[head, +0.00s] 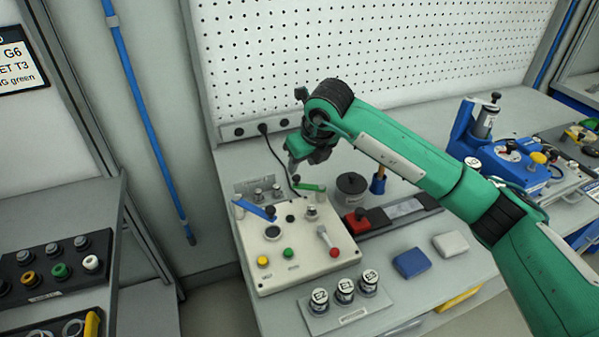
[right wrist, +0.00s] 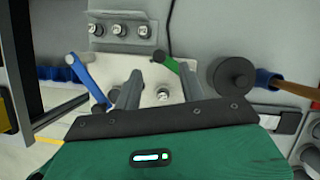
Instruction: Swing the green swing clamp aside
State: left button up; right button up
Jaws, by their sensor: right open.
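The green swing clamp (head: 311,187) is a short green bar with a dark knob at one end, on the back part of a cream fixture box (head: 290,260). In the right wrist view the green clamp (right wrist: 172,65) shows between and beyond my fingertips, its dark knob toward the top. My right gripper (head: 293,166) points down above the back of the box, near the clamp and apart from it as far as I can tell. In the right wrist view the gripper (right wrist: 160,72) is open, with nothing held. My left gripper is out of view.
A blue swing clamp (head: 255,210) sits left of the green one. A bracket with metal studs (right wrist: 122,29) stands behind. Labelled cylinders (head: 344,288) stand in front.

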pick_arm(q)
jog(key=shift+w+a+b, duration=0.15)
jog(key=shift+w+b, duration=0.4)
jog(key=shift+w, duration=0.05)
pick_arm(e)
jog(key=v, duration=0.8)
jog(key=shift+r, duration=0.3)
jog(key=shift+s, duration=0.1)
